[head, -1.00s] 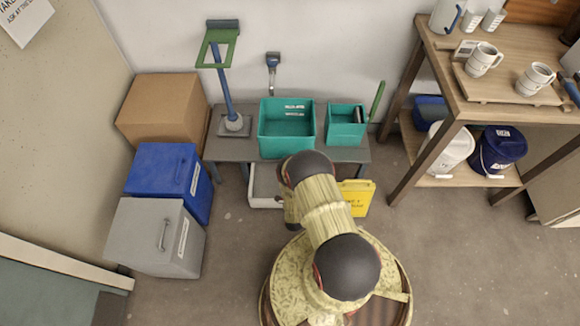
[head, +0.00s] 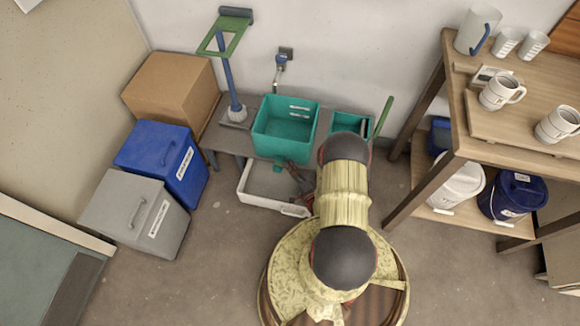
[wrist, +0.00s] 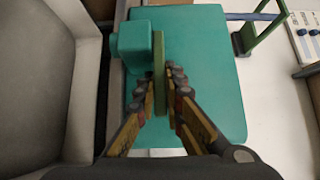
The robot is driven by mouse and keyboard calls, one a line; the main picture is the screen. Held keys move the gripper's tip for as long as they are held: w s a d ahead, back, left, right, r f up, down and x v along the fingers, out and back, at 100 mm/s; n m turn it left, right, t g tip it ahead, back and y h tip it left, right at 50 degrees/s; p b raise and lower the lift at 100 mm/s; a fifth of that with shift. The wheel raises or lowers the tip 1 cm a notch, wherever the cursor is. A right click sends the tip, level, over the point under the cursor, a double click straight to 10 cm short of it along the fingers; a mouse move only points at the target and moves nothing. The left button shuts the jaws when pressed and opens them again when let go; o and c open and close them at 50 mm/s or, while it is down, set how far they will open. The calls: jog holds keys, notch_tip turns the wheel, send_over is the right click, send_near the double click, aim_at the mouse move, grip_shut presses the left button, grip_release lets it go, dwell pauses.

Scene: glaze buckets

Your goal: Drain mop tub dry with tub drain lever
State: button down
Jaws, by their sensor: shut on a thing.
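The teal mop tub (head: 285,146) stands on a low grey bench against the wall; I see no water in its visible interior. In the wrist view the tub (wrist: 215,80) fills the middle, with a teal block (wrist: 132,52) on its face. Beside that block is a flat green lever (wrist: 159,60), which I take for the drain lever. My gripper (wrist: 160,88) has its fingers closed on either side of this lever. In the head view my gripper (head: 300,180) is low at the tub's front, partly hidden by my arm.
A white-rimmed grey tray (head: 255,200) lies on the floor below the tub. A smaller teal bin (head: 350,125) stands right of it on the bench. Blue (head: 155,155) and grey bins (head: 125,205) flank the left; a wooden shelf (head: 450,165) stands right.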

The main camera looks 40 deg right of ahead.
jog(key=shift+w+f+n+y, duration=0.1)
jog(key=shift+n+y, duration=0.2)
jog(key=shift+y, duration=0.2)
jog(key=c, duration=2)
grip_release()
jog(key=shift+d, duration=0.1)
jog(key=shift+o, duration=0.6)
jog(key=s+a, duration=0.2)
jog(key=s, duration=0.9)
jog(key=shift+s, duration=0.4)
